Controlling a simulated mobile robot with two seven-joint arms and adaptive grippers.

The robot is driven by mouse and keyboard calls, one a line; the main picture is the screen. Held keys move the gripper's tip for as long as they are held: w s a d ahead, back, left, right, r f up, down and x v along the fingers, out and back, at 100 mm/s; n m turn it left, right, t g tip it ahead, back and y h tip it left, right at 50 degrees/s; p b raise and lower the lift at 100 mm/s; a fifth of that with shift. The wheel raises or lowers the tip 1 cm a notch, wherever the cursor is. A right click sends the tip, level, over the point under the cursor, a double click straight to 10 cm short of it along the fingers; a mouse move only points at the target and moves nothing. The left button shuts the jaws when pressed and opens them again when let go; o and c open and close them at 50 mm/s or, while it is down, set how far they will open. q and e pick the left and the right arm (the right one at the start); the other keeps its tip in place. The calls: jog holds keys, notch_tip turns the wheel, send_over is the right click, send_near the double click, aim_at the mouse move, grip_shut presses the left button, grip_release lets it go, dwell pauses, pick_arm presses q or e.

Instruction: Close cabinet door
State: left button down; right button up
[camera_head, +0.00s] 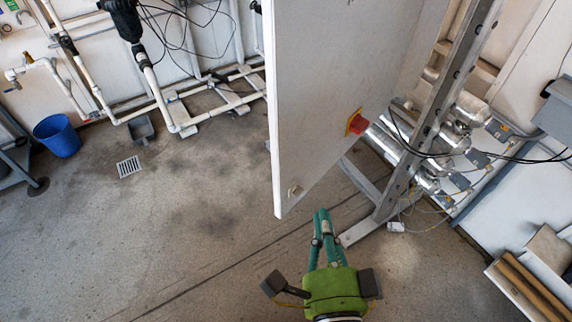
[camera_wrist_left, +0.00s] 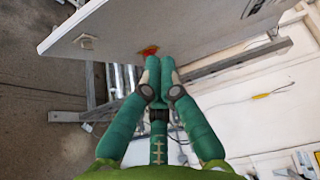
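The white cabinet door (camera_head: 318,75) stands open, swung out into the room from the steel frame at the right. It carries a red and yellow switch (camera_head: 357,123) and a small latch (camera_head: 294,191) near its lower corner. My left gripper (camera_head: 322,214) is just below the door's lower edge, to the right of its free corner. Its green fingertips are together with nothing visible between them. In the left wrist view the door (camera_wrist_left: 120,28) spans the top, behind the fingertips (camera_wrist_left: 160,68); I cannot tell whether they touch it. My right gripper is in neither view.
A metal frame (camera_head: 440,100) with shiny cylinders (camera_head: 400,145) and cables stands right of the door. White pipes (camera_head: 160,95) and a blue bucket (camera_head: 57,135) are along the left wall. Boards (camera_head: 530,285) lie at the lower right.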

pick_arm(q)
jog(key=r, duration=0.1)
send_near(293, 141)
jog(key=w+d, duration=0.2)
jog(key=d, duration=0.1)
jog(key=w+a+p, duration=0.1)
jog(key=w+a, duration=0.1)
jog(key=a, duration=0.1)
jog(key=shift+w+r, duration=0.15)
jog(key=shift+w, duration=0.25)
jog(key=shift+w+a, duration=0.2)
jog(key=shift+a, duration=0.2)
jog(key=shift+w, duration=0.1)
